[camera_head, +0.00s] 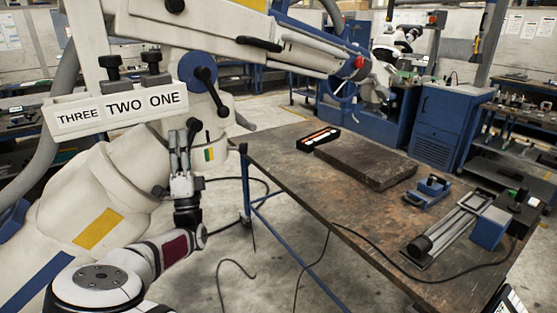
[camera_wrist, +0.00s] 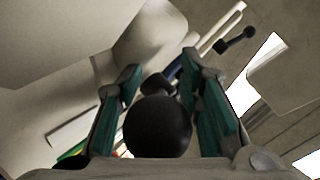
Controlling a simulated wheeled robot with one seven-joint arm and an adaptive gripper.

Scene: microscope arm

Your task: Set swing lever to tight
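The black lever (camera_head: 214,96), likely the swing lever, hangs from a round hub (camera_head: 198,71) on the pale microscope arm in the head view. It slants down right to a ball knob (camera_head: 223,111). My gripper (camera_head: 183,134) points up, below and left of that knob in the picture, with a gap. In the wrist view its two teal-padded fingers (camera_wrist: 162,65) are apart. A black ball (camera_wrist: 157,125), probably this knob, shows between them and covers much behind it. I see no contact; the ball's depth is hard to tell.
A box (camera_head: 120,108) labelled THREE TWO ONE sits left of the lever. A black handle (camera_head: 258,44) projects right of it. The white microscope body fills the left. A workbench (camera_head: 350,215) with a slab and tools stands right; floor shows between.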

